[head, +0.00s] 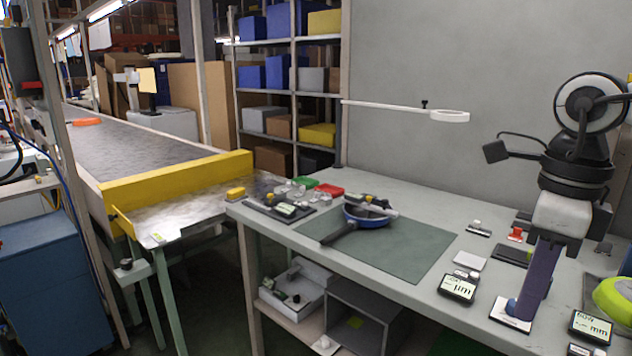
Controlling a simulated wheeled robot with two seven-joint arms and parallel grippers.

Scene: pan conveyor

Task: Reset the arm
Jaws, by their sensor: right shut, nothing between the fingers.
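My right gripper (556,240) hangs at the right side of the view below its black wrist and a white housing. It is shut with nothing held, above the right part of the workbench (430,185). A dark purple upright post shows just below it, and its lower end stands near a white plate; I cannot tell whether they touch. A blue-sided pan (370,221) with a dark handle lies on the grey-green mat (420,250), well left of my gripper. A dark and pale object lies across its top. My left gripper is out of view.
Gauges with displays (457,288) lie near the bench's front edge, and another (590,327) sits at lower right. A green-yellow object (612,300) is at the right edge. A conveyor (150,145) with a yellow barrier stands left.

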